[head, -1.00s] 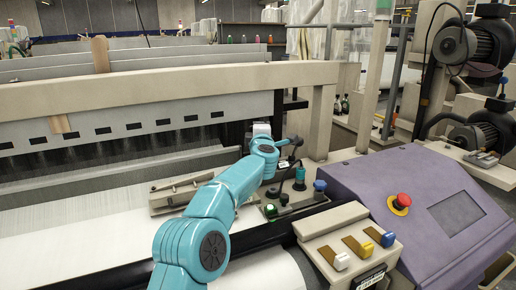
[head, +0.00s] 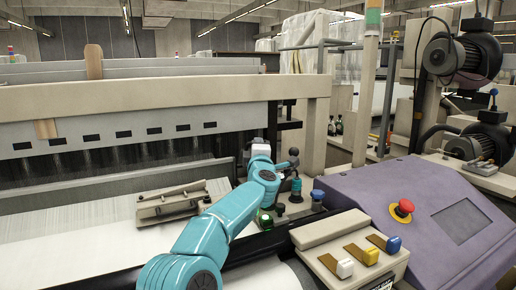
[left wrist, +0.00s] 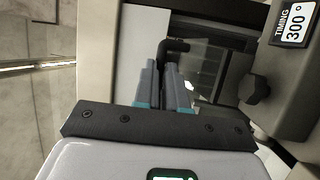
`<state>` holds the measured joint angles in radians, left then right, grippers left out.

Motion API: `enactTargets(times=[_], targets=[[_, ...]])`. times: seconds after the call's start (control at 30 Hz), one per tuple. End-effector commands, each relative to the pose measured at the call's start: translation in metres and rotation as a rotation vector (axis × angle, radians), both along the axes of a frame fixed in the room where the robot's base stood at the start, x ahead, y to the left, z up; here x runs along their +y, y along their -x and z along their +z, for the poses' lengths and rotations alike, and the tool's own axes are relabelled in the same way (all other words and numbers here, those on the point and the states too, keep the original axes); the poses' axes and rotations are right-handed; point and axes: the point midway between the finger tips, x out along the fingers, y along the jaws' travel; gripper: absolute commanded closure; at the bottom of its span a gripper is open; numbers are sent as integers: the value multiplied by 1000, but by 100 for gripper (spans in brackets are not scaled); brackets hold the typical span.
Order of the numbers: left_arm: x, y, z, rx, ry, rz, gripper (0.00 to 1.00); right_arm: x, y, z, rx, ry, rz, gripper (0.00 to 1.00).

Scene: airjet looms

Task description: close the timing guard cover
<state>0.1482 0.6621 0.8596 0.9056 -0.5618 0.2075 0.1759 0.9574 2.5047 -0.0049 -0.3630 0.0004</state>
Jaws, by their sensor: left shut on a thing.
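The guard cover (left wrist: 218,62) shows in the left wrist view as a see-through pane in front of a dark opening. It has a black bent handle (left wrist: 174,46). My left gripper (left wrist: 164,66) has its two grey fingers close together at this handle and is shut on it; the exact contact is partly hidden by the fingers. A "TIMING 300°" label (left wrist: 294,24) is on the housing at upper right, above a black knob (left wrist: 257,90). In the head view my teal left arm (head: 232,210) reaches to the loom's side, where the cover is too small to make out. My right gripper is not in view.
A purple control console (head: 405,205) with a red stop button (head: 402,210) stands right of the arm. A switch box (head: 350,250) with white, yellow and blue switches is in front. A beige upright post (head: 315,125) stands behind the gripper area.

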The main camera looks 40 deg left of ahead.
Motion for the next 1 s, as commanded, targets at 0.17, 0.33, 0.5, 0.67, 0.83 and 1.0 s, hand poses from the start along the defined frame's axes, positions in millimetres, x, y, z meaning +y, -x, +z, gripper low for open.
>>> enactTargets(times=[0.17, 0.33, 0.5, 0.67, 0.83, 1.0], targets=[[1, -1, -4, 5, 4, -1, 100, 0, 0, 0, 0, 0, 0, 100], [1, -1, -3, 5, 2, 0, 78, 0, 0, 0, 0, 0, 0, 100], [0, 0, -2, 3, 3, 0, 78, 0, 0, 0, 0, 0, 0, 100], [0, 0, -2, 2, 2, 0, 78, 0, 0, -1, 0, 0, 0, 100], [-9, 11, -7, 2, 2, -1, 78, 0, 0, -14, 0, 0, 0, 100], [-29, 35, -12, 2, 1, -2, 78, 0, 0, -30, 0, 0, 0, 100]])
